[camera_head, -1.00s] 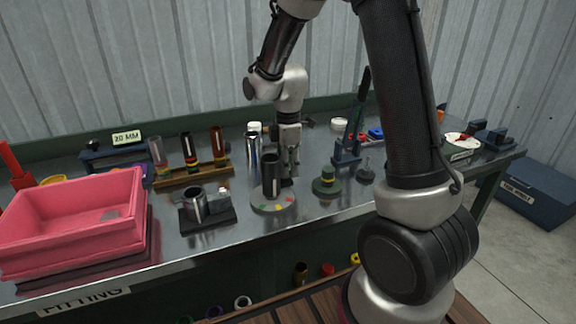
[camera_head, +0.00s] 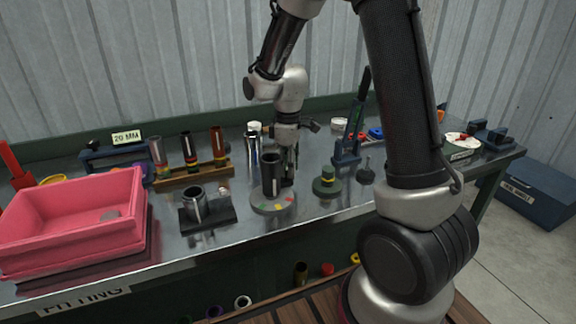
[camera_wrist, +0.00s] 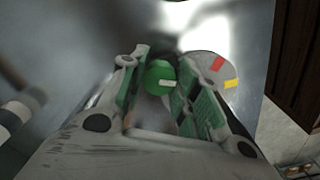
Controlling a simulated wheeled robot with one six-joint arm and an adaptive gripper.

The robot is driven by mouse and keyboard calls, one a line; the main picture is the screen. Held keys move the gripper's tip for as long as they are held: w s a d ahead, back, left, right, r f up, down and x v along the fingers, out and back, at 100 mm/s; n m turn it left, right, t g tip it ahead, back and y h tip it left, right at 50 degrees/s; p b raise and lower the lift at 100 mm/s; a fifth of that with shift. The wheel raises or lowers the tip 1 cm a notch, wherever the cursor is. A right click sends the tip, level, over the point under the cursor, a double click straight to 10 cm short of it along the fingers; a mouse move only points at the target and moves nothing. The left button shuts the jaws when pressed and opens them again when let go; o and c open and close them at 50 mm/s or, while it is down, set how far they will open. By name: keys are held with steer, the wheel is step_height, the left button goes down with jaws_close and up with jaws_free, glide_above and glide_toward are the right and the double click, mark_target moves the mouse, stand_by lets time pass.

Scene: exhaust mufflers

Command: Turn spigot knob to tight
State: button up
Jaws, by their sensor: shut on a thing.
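In the wrist view a round green knob (camera_wrist: 158,74) with a pale mark on its top sits between the green-padded fingers of my gripper (camera_wrist: 160,88). My gripper is shut on this knob. In the head view my gripper (camera_head: 287,165) points down at the bench, behind a dark upright tube (camera_head: 271,178). The knob is hidden there by the tube and the fingers. The tube stands on a grey disc (camera_head: 268,208) with coloured marks. Red and yellow marks on a grey disc (camera_wrist: 232,69) show beside the right finger in the wrist view.
A green stepped fixture (camera_head: 326,186) stands right of my gripper. A chrome cylinder (camera_head: 252,150) stands close on the left. A metal ring on a dark block (camera_head: 207,216), a wooden tube rack (camera_head: 190,176) and a pink bin (camera_head: 70,235) are farther left.

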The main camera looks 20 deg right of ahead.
steer(key=m, duration=1.2)
steer(key=shift+a+m, duration=0.1)
steer(key=shift+m, duration=0.2)
stand_by(0.4)
steer(key=o, duration=1)
step_height(320, 180, up, 12)
